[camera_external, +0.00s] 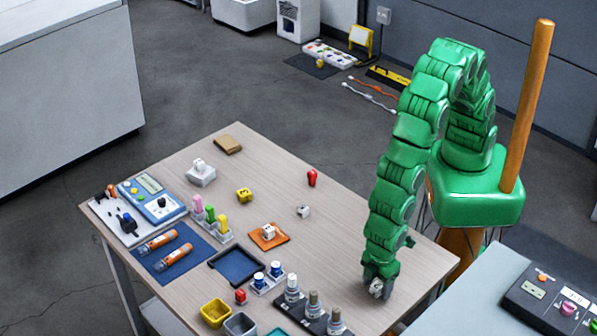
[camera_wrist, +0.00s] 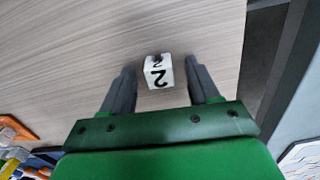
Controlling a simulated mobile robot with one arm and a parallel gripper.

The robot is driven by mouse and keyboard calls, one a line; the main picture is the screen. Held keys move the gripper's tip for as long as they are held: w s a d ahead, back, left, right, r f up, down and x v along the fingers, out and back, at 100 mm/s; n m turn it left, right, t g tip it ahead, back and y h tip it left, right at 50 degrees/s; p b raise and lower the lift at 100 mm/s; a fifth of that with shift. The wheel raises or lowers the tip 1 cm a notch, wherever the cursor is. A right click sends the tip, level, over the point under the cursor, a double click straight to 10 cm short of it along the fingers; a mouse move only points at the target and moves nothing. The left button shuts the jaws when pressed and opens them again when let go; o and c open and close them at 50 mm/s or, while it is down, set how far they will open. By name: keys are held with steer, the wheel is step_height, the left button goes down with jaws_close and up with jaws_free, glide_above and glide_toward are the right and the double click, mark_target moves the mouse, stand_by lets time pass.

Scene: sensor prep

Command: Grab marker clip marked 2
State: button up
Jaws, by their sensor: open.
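The marker clip marked 2 (camera_wrist: 158,73) is a small white block with a black 2 on its faces. In the wrist view it lies on the wooden table between and slightly beyond the tips of my gripper (camera_wrist: 161,78). The two grey fingers are apart, one on each side of it, with gaps to the block. In the external view my gripper (camera_external: 378,275) points down at the right part of the table, and the clip (camera_external: 376,288) shows partly, mostly hidden by the fingers.
The wooden table (camera_external: 340,220) is clear around my gripper. Another white block (camera_external: 303,211), a red piece (camera_external: 312,177) and an orange pad (camera_external: 269,237) with a white block lie further left. A stand with several capped bottles (camera_external: 314,305) is at the near edge. A grey bench (camera_external: 470,300) is at right.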

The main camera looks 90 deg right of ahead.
steer(key=shift+f, duration=0.25)
steer(key=c, duration=1)
